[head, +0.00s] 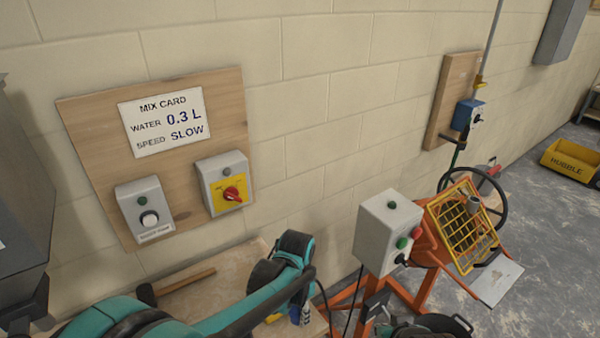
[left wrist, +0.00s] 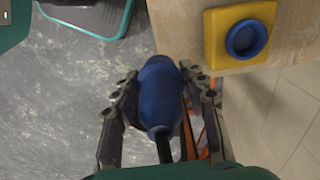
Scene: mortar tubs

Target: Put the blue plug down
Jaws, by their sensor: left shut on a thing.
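The blue plug (left wrist: 158,98) is held between the two fingers of my left gripper (left wrist: 160,76) in the left wrist view. Its dark cable runs down toward the bottom edge. A yellow block with a round blue socket ring (left wrist: 246,38) sits on the wooden bench top (left wrist: 180,28), up and to the right of the plug and apart from it. The plug is over the grey floor beside the bench edge. In the head view my teal left arm hides most of the gripper at the bench's right end. My right gripper is not identifiable in either view.
An orange mixer with a yellow grille (head: 462,228) and a grey control box (head: 388,232) stands right of the bench. A wooden-handled tool (head: 186,281) lies on the bench. Wall switches and a mix card (head: 163,120) are behind. A yellow tub (head: 572,160) stands far right.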

